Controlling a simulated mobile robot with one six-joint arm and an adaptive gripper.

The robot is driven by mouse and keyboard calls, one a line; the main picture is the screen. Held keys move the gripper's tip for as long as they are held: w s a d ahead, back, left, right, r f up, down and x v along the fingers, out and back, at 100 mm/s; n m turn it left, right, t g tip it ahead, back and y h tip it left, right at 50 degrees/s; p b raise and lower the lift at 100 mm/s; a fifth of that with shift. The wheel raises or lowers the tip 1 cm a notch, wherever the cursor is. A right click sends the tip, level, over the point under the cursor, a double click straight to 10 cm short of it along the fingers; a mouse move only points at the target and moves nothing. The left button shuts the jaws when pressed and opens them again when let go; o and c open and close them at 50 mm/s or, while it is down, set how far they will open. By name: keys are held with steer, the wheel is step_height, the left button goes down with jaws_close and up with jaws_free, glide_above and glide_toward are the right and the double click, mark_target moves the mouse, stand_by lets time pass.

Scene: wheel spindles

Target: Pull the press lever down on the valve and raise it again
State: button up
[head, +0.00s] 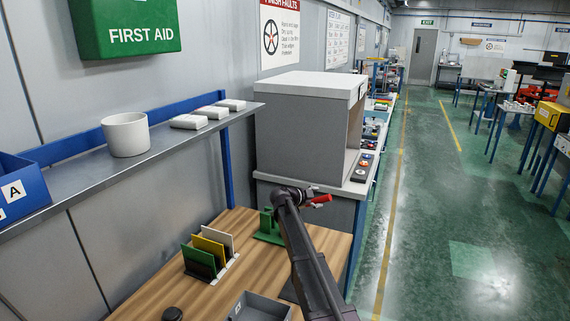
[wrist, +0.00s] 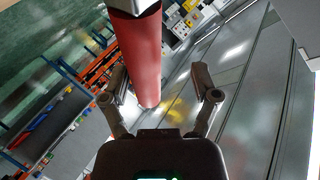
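The green press stand (head: 268,228) stands on the wooden bench, with its upper part hidden behind my arm. Its red lever handle (head: 321,199) sticks out to the right beyond my gripper (head: 302,196). In the wrist view the red handle (wrist: 141,55) comes down from the top, fixed to a pale metal part. My gripper (wrist: 159,84) is open there, its two fingers spread, with the handle's end between them, closer to the left finger. No valve can be made out.
A green, yellow and white upright rack (head: 211,255) stands left of the press. A grey tray (head: 262,307) and a dark round knob (head: 172,314) lie nearer. A large grey box (head: 305,120) is behind. A metal shelf (head: 160,150) overhangs the left; open floor lies right.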

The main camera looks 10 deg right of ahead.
steer(key=w+a+r, duration=0.1)
steer(key=r, duration=0.1)
steer(key=w+a+r+n+h+p, duration=0.1)
steer(key=a, duration=0.1)
steer(key=a+r+n+h+p, duration=0.1)
steer(key=r, duration=0.1)
steer(key=shift+w+a+r, duration=0.2)
steer(key=shift+w+r, duration=0.15)
steer(key=shift+w, duration=0.05)
steer(key=w+a+r+n+h+p, duration=0.1)
steer(key=w+a+r+n+h, duration=0.1)
steer(key=a, duration=0.5)
step_height(320, 180, up, 3)
steer(key=shift+w+a+f+n, duration=0.2)
steer(key=shift+w+n, duration=0.3)
steer(key=shift+w, duration=0.2)
